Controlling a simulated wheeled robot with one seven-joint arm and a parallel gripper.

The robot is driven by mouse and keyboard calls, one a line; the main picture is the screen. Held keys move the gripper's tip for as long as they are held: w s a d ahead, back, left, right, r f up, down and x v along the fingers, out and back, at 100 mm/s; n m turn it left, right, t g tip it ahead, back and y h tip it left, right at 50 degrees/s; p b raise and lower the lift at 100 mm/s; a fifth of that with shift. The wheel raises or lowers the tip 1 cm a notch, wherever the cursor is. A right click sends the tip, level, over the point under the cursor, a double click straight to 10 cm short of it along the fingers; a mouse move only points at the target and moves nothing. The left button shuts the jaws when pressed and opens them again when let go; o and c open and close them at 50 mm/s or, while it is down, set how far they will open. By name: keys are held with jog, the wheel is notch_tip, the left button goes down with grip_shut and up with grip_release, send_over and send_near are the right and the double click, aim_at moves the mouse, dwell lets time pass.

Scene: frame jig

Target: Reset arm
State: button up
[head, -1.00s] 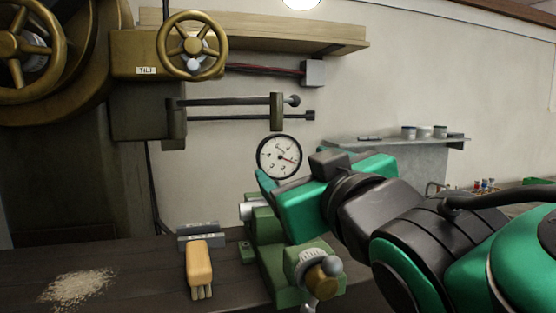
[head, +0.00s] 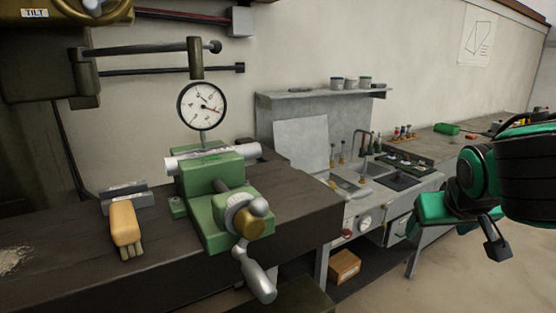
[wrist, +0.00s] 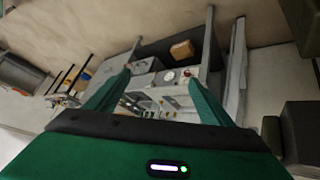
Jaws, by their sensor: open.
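My arm is at the right edge of the head view, folded back over open floor and clear of the bench. My gripper shows in the wrist view (wrist: 155,95) with its two green fingers spread apart and nothing between them. Beyond the fingers, the wrist view shows the grey sink unit (wrist: 185,95) turned on its side. In the head view the green fixture (head: 215,190) sits on the dark bench with a metal cylinder (head: 205,158) lying across it. A round dial gauge (head: 202,105) stands behind it.
A wooden-handled brush (head: 125,222) and grey blocks (head: 127,197) lie left of the fixture. The fixture's crank handle (head: 258,275) overhangs the dark bench's (head: 70,250) front edge. The sink unit (head: 345,205) stands behind, with a cardboard box (head: 345,266) below. Floor at right is free.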

jog(key=s+d+f+m+g+y, duration=0.1)
jog(key=s+d+f+g, duration=0.1)
jog(key=s, duration=0.4)
jog(key=s+d+f+m+g+y, duration=0.1)
jog(key=s+d+f+m+g, duration=0.1)
jog(key=s, duration=0.5)
jog(key=s+d+f+m+g+y, duration=0.1)
jog(key=s+d+f+m+g, duration=0.1)
jog(key=s+f, duration=0.4)
jog(key=shift+s+d+g, duration=0.6)
jog(key=shift+s+d, duration=0.05)
jog(key=shift+d, duration=0.45)
